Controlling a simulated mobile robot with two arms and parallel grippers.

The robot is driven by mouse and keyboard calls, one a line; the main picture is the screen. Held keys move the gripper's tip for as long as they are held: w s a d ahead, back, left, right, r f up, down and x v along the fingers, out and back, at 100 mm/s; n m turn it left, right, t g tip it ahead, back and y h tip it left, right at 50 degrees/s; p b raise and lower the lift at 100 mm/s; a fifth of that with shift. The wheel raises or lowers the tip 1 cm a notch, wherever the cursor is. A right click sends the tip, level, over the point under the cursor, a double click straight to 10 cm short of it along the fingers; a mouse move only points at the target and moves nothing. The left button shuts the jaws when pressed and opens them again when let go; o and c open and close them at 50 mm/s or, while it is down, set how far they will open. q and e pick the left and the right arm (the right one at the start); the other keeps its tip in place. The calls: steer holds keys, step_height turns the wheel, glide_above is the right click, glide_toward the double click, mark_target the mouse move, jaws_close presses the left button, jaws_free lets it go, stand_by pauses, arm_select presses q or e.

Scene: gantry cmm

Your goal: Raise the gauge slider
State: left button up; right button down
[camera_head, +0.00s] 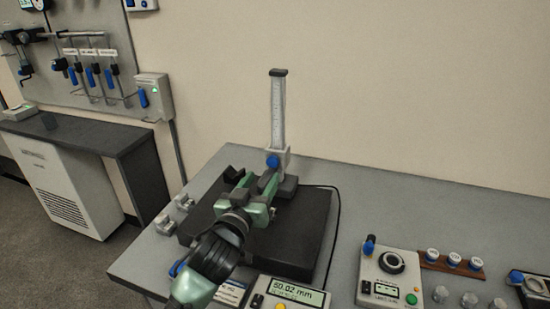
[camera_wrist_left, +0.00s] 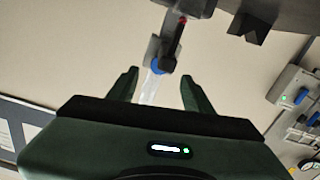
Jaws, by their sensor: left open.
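The height gauge stands on a dark plate (camera_head: 308,235) on the grey bench, its scaled column (camera_head: 278,112) upright. The gauge slider (camera_head: 283,158), a light block with a blue knob (camera_head: 271,161), sits low on the column. My left gripper (camera_head: 258,184) is open just in front of the slider and partly hides the parts below it. In the left wrist view, the blue knob (camera_wrist_left: 158,69) appears between the two fingertips (camera_wrist_left: 158,77); no contact is visible. My right gripper is not in view.
A display box (camera_head: 292,291) reading about 60.02 mm stands at the plate's front. A control box with a dial (camera_head: 391,277) and a brown rack of round pieces (camera_head: 452,262) are to the right. Small metal blocks (camera_head: 165,222) lie left. The bench behind right is clear.

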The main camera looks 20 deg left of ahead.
mark_target(272, 163)
arm_select(q)
steer(key=w, duration=0.3)
steer(key=shift+w+r+p, duration=0.15)
steer(key=shift+r+p, duration=0.1)
steer(key=shift+p, duration=0.1)
steer(key=w, duration=0.3)
steer(key=shift+w+d+f, duration=0.1)
steer(key=shift+w+f, duration=0.05)
steer(key=shift+f, duration=0.05)
steer(key=shift+w, duration=0.25)
steer(key=c, duration=0.9)
jaws_close()
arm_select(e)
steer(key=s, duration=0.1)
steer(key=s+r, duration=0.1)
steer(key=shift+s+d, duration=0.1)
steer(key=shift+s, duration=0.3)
